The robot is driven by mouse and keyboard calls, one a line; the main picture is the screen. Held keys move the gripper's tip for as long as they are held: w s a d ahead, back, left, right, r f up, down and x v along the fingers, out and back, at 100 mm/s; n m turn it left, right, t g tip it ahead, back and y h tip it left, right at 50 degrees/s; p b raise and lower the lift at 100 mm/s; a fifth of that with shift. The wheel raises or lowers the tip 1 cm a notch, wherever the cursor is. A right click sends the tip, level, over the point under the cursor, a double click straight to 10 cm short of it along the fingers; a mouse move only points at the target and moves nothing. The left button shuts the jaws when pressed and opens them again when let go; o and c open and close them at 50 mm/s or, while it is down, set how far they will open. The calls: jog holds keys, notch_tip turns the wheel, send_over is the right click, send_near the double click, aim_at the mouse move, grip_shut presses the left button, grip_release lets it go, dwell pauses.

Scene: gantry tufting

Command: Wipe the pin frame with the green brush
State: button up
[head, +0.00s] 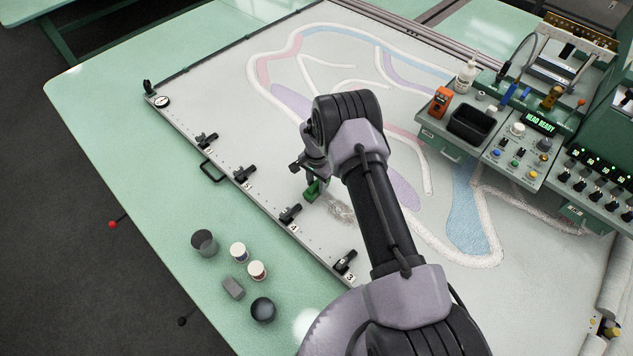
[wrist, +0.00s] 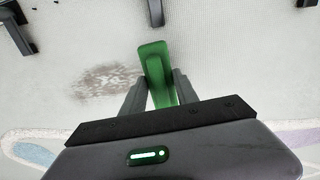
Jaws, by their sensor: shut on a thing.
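My gripper (head: 313,179) is shut on the green brush (head: 311,191). In the wrist view the brush (wrist: 156,66) stands between my two fingers (wrist: 159,92), its green body reaching out past them. The pin frame (head: 270,205) is the pale edge rail with black numbered clamps along the white cloth.
Black clamps (head: 290,214) stand up along the rail near the brush. Small jars (head: 239,252), dark cups (head: 204,242) and a grey block (head: 233,288) sit on the green table at the lower left. A control console (head: 525,140) with a black bin (head: 471,125) fills the right.

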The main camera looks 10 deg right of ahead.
jog(key=shift+f+b, duration=1)
jog(key=shift+b, duration=0.15)
dwell(0.4)
